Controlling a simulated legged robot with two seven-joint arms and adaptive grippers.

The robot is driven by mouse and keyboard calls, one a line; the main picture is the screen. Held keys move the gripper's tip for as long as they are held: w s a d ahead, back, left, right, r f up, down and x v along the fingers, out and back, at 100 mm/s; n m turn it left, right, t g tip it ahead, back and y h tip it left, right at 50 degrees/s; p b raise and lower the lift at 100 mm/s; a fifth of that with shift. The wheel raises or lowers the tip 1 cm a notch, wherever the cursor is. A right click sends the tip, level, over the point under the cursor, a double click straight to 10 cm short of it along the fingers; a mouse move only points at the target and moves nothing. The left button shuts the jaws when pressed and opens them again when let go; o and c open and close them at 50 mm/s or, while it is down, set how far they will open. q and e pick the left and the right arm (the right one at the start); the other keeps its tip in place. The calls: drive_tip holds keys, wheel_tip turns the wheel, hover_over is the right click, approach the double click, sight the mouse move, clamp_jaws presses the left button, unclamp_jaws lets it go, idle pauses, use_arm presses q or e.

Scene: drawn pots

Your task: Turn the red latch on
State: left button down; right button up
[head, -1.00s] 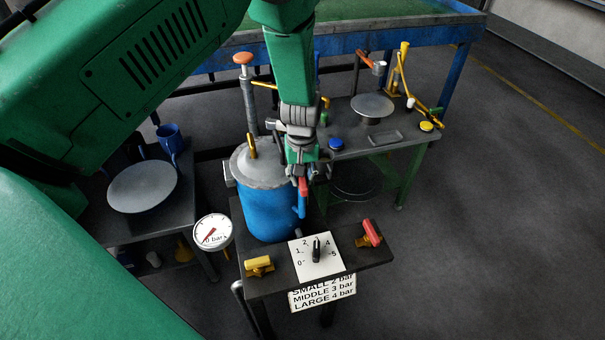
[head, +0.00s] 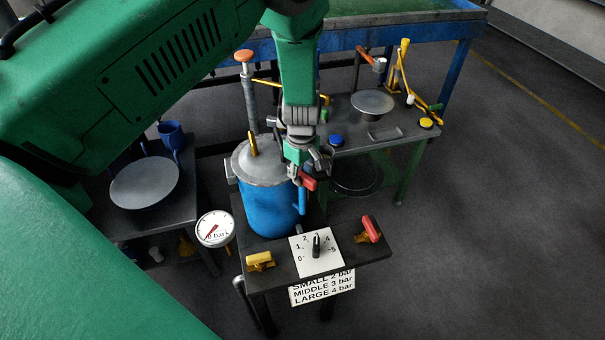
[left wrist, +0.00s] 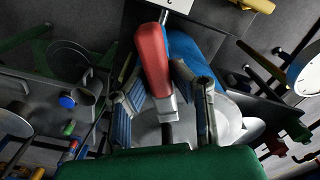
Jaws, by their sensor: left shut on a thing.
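The red latch (head: 308,183) is at the upper right side of the blue tank (head: 268,208), which has a grey lid. In the left wrist view the red latch (left wrist: 152,58) is long and rounded, with a pale metal end between the fingers. My left gripper (head: 304,171) comes down from above and is shut on the latch; its fingers (left wrist: 162,98) lie on either side of the metal end. The gripper partly hides the latch's mount in the head view. My right gripper is not in view.
The dark bench carries a dial plate (head: 303,268), a yellow valve handle (head: 260,260) and another red handle (head: 371,229). A pressure gauge (head: 214,229) stands left of it. A table with a grey disc (head: 372,103) is behind. The floor at right is clear.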

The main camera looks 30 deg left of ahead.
sight(303, 172)
use_arm(q)
drive_tip(key=shift+w+a+r, duration=0.1)
drive_tip(key=shift+w+r, duration=0.15)
drive_tip(key=shift+w, duration=0.15)
drive_tip(key=c, duration=1.4)
unclamp_jaws()
drive_tip(key=shift+c, duration=0.2)
drive_tip(key=shift+s+f, duration=0.1)
drive_tip(key=shift+s, duration=0.05)
wheel_tip(303, 172, up, 12)
drive_tip(key=shift+f, duration=0.1)
